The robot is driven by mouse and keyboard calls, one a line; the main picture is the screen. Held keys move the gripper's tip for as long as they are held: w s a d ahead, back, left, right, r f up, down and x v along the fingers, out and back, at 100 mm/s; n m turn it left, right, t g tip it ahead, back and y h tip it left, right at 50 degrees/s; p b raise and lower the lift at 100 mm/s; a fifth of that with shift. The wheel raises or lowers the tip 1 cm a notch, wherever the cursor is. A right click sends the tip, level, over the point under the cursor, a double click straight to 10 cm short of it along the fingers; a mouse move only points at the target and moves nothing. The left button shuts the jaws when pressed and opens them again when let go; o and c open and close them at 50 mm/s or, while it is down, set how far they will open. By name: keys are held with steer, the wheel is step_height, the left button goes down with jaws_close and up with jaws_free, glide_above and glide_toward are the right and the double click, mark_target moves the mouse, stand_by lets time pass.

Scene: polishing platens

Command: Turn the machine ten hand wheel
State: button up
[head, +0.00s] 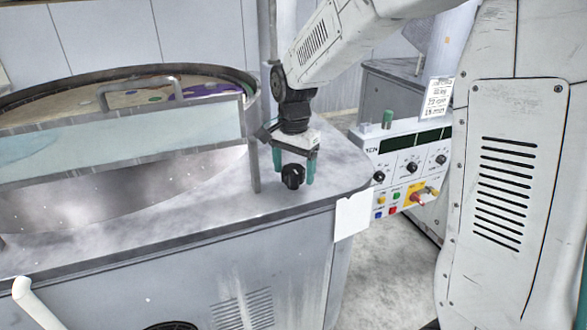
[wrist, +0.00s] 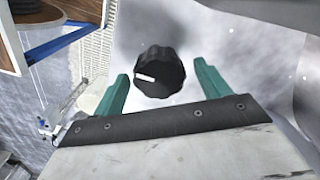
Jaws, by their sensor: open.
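The hand wheel (head: 292,176) is a black, lobed knob on the grey top of the machine, near its right corner. In the wrist view the hand wheel (wrist: 159,73) shows a white pointer mark toward the left. My gripper (head: 293,176) has two green fingers pointing down, one on each side of the knob. In the wrist view my gripper (wrist: 160,82) is open, with a gap between each finger and the knob. The control panel (head: 408,165) at the machine's right bears the letters "TEN".
A round polishing basin (head: 70,200) with a clear guard (head: 120,145) and handle stands left of the knob. A thin upright post (head: 252,150) is close to my gripper's left. A white sheet (head: 353,215) hangs at the machine's corner. Floor is open at the right.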

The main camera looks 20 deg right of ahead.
steer(key=shift+f, duration=0.15)
steer(key=c, duration=1)
steer(key=shift+o, duration=0.2)
